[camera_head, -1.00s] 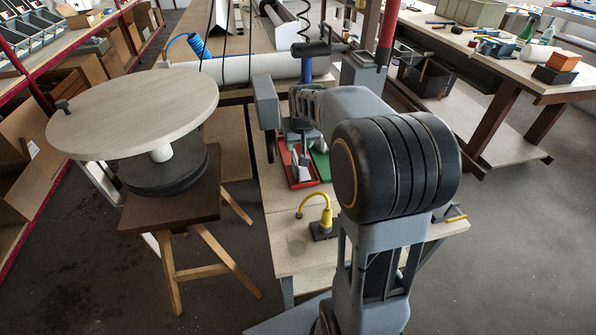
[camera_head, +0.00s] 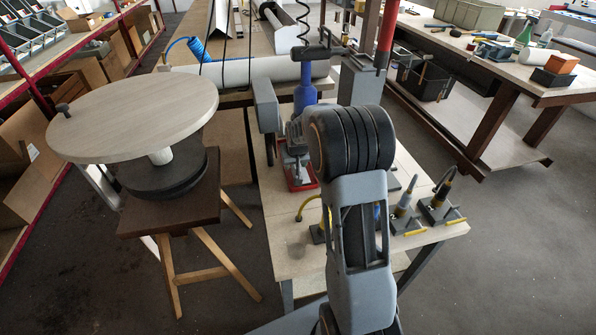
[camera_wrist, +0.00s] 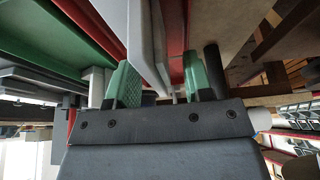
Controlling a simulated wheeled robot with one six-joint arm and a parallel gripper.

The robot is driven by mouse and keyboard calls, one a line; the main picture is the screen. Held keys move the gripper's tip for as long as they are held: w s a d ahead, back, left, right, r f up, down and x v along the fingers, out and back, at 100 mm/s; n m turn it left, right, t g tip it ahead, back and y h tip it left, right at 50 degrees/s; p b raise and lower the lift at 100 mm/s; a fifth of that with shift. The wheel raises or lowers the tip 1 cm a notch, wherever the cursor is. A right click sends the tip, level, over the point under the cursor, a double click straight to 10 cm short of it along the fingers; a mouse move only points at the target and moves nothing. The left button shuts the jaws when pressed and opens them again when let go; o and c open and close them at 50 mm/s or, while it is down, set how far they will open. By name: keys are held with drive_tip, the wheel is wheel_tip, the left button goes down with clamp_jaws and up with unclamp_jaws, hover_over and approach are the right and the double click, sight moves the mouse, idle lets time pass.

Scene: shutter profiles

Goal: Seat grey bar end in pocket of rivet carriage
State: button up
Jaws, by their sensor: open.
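My gripper (camera_wrist: 165,85) shows in the wrist view with two green-padded fingers spread apart. A long pale grey piece (camera_wrist: 147,45) runs up the picture beyond the gap between them; I cannot tell whether it is the grey bar or whether it touches a finger. In the head view my wrist is over a red tray (camera_head: 302,186) on the pale bench, and my fingertips cannot be made out. A blue tool (camera_head: 305,97) hangs on a coiled cord behind my arm, beside a grey upright housing (camera_head: 360,82). I cannot make out the rivet carriage or its pocket.
A round pale turntable (camera_head: 135,110) on a wooden stool stands left of the bench. Two tool stands (camera_head: 405,222) (camera_head: 440,208) are at the bench's right front. A yellow hooked piece (camera_head: 308,205) is left of my arm. A side bench (camera_head: 490,62) is at right.

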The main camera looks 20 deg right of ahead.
drive_tip(key=shift+x, duration=0.75)
clamp_jaws()
